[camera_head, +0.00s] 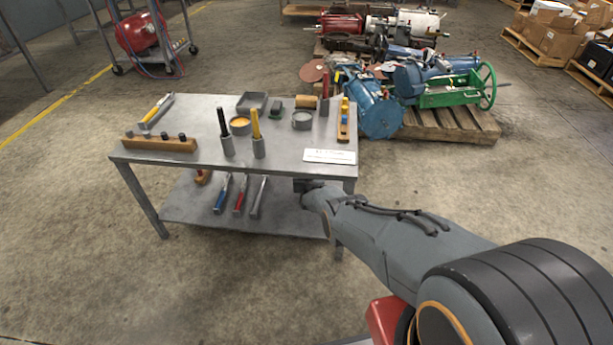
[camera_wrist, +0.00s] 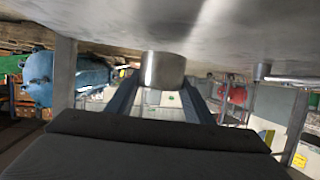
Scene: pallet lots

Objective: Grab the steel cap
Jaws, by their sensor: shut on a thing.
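The steel cap (camera_wrist: 162,70) is a short, shiny grey cylinder in the middle of the wrist view, which looks upside down. My gripper (camera_wrist: 161,84) is shut on it, one finger on each side. The cap is at or very close to the grey lower shelf (camera_wrist: 240,30); I cannot tell whether it touches. In the head view my arm reaches under the front right edge of the tabletop, which hides the cap and my fingertips.
The steel table (camera_head: 185,172) holds several tools, cups and a wooden block. Three long-handled tools (camera_head: 238,196) lie on the lower shelf, left of my arm. Table legs (camera_wrist: 62,80) stand close by.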

